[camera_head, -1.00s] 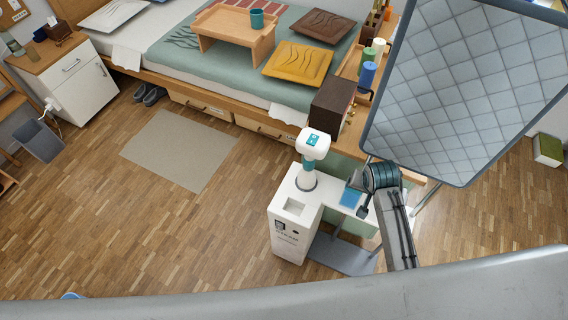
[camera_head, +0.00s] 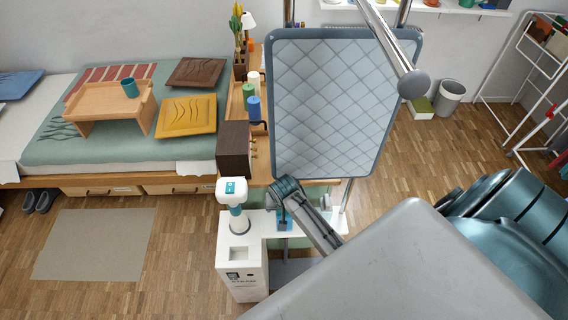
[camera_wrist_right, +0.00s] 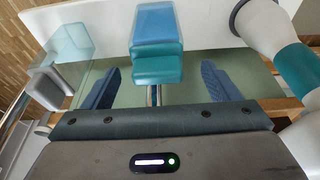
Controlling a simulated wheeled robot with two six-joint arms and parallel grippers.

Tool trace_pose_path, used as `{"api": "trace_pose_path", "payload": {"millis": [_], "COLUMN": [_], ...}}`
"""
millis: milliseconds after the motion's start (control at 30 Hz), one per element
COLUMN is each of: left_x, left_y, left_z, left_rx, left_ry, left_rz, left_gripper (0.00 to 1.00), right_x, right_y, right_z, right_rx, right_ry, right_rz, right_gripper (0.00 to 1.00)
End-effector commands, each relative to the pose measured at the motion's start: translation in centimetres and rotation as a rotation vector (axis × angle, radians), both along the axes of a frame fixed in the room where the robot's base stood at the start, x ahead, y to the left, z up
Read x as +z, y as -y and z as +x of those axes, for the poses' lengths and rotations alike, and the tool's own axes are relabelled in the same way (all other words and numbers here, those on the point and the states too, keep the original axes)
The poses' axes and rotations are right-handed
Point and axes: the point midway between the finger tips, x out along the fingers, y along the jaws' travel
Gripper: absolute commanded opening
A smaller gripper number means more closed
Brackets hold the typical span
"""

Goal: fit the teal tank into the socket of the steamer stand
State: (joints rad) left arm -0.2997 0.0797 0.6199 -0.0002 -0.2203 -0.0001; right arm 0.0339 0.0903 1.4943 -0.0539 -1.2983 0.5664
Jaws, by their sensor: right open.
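The teal tank (camera_wrist_right: 157,65) is a small block with a blue part and a teal part. It lies between the two finger pads of my right gripper (camera_wrist_right: 158,78) in the right wrist view, with a gap on each side. In the head view a small blue piece of it (camera_head: 284,224) shows under my right gripper (camera_head: 284,208), at the white shelf. The right gripper is open. The white steamer stand (camera_head: 243,285) is left of the gripper, with a rectangular socket (camera_head: 238,253) in its top. My left gripper is not in view.
A white steamer unit with a teal band (camera_head: 236,212) stands behind the socket; its teal band (camera_wrist_right: 300,68) is close on the right in the wrist view. A quilted board (camera_head: 325,100) stands behind the right gripper. A dark brown box (camera_head: 234,150) is on the wooden top.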

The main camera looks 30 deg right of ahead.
Motion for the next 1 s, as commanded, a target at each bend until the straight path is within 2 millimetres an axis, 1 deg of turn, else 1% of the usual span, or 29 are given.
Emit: {"api": "trace_pose_path", "payload": {"millis": [33,67,100,200,333,533,567,600,667,800,900,1000], "left_x": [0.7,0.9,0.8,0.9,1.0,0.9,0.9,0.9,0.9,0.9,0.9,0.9], "left_y": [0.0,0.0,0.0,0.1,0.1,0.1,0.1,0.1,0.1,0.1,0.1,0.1], "left_z": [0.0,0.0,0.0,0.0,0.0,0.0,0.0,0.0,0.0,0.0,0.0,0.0], "left_rx": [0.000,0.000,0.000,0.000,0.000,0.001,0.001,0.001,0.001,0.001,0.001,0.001], "left_ry": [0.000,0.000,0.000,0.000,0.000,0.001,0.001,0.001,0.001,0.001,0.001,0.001], "left_rz": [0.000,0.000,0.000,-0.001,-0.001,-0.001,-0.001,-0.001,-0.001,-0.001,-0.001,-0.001], "left_gripper": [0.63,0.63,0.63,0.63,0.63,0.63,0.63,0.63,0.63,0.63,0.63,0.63], "right_x": [-0.4,-0.7,-1.4,-2.4,-2.9,-3.0,-3.0,-3.0,-3.0,-3.0,-3.0,-2.9], "right_y": [0.3,0.4,0.4,0.5,0.6,0.6,0.6,0.6,0.6,0.6,0.6,0.6], "right_z": [0.0,0.0,0.2,0.4,0.5,0.5,0.5,0.5,0.5,0.5,0.5,0.5], "right_rx": [-0.001,-0.001,0.000,0.000,0.000,0.000,0.000,0.000,0.001,0.001,0.001,0.001], "right_ry": [-0.004,-0.004,-0.001,-0.002,0.000,0.001,0.001,0.001,0.000,0.000,0.000,0.001], "right_rz": [0.000,0.000,0.000,0.000,0.000,0.000,0.000,0.001,0.001,0.001,0.000,0.000], "right_gripper": [0.82,0.82,0.82,0.82,0.82,0.82,0.78,0.70,0.58,0.31,0.13,0.13]}}
